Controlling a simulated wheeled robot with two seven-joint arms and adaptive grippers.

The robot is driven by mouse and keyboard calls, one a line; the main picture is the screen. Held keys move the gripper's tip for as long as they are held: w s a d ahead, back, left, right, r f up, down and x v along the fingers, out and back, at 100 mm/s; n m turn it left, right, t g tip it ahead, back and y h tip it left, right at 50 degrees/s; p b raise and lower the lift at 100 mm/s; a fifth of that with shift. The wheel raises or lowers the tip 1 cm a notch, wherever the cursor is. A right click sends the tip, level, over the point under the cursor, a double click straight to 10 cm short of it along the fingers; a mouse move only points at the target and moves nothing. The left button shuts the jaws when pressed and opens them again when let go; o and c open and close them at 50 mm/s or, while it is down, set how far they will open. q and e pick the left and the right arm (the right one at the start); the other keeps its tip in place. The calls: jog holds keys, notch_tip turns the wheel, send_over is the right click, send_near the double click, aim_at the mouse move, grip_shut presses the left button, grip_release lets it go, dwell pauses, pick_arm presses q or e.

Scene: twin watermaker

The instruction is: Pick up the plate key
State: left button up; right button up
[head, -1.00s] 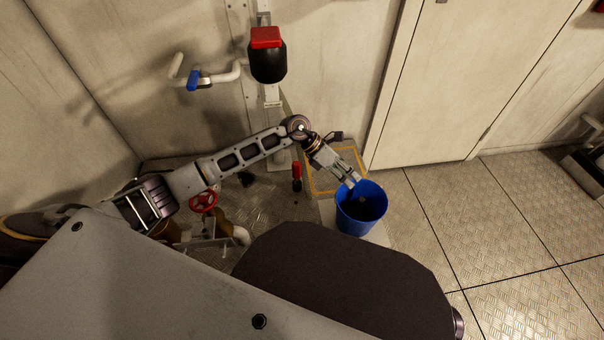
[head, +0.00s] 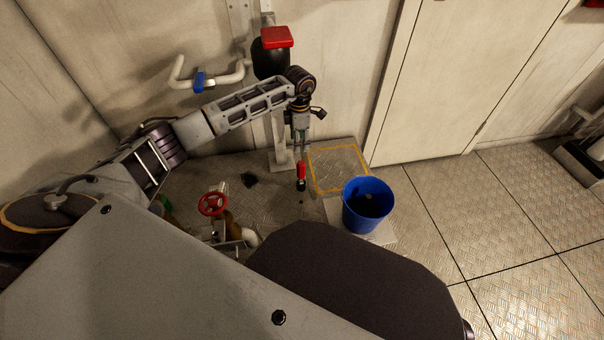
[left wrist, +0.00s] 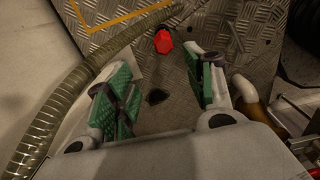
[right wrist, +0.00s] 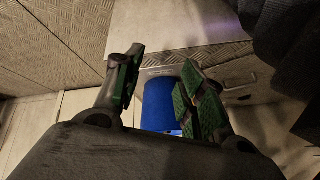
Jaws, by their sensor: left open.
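The plate key appears to be the upright red-handled piece (head: 301,171) with a dark lower end, standing by the yellow-marked floor plate. Its red top (left wrist: 163,41) also shows in the left wrist view, beyond my fingertips. My left gripper (head: 301,146) points down just above the red handle in the head view. In the left wrist view my left gripper (left wrist: 165,90) is open, its green-padded fingers apart with nothing held. My right gripper (right wrist: 158,82) is open and empty in the right wrist view, and out of the head view.
A blue bucket (head: 366,206) stands right of the key; it also shows beyond my right fingers (right wrist: 160,103). A red valve wheel (head: 212,204) and pipes are left of the key. A ribbed hose (left wrist: 65,100) runs past my left gripper. Open floor (head: 500,220) lies to the right.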

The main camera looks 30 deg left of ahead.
aim_at(301, 163)
pick_arm(q)
jog(key=shift+f, duration=0.1)
pick_arm(e)
jog(key=shift+s+f, duration=0.1)
jog(key=shift+s, duration=0.1)
pick_arm(q)
notch_tip(301, 163, down, 7)
jog(key=shift+r+b, duration=0.1)
jog(key=shift+b, duration=1.1)
jog(key=shift+f, duration=0.8)
pick_arm(e)
jog(key=shift+m+t+y, duration=0.3)
jog(key=shift+t+y, duration=0.1)
jog(key=shift+t, duration=0.1)
jog(key=shift+w+a+f, duration=0.1)
jog(key=shift+a+f, duration=0.05)
jog(key=shift+f, duration=0.65)
jog(key=shift+w+a+f, duration=0.1)
jog(key=shift+a+f, duration=0.05)
jog(key=shift+f, duration=0.65)
jog(key=shift+w+a+f, duration=0.1)
jog(key=shift+a+f, duration=0.05)
jog(key=shift+f, duration=0.65)
